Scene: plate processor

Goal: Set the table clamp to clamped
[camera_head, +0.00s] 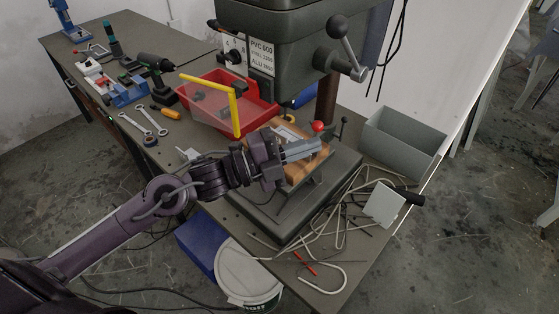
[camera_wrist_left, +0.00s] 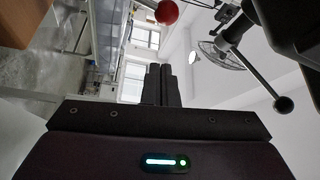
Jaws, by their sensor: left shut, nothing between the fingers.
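A red ball knob (camera_head: 318,127) sits by the drill press column, just behind my left gripper; it looks like the table clamp's handle, but its lever is mostly hidden. The red knob also shows at the top of the left wrist view (camera_wrist_left: 167,12), beyond the fingertips and apart from them. My left gripper (camera_head: 318,146) is shut and empty above the wooden board (camera_head: 322,156) on the press table. Its two dark fingers lie together in the wrist view (camera_wrist_left: 160,84). Whether the clamp is clamped cannot be told. My right gripper is not in view.
The drill press head (camera_head: 290,45) overhangs from behind, with a black-ball feed lever (camera_head: 337,27). A yellow-framed guard (camera_head: 236,110) and red bin (camera_head: 262,112) stand left of the column (camera_head: 327,97). A grey box (camera_head: 402,142) and bent rods (camera_head: 335,235) lie to the right.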

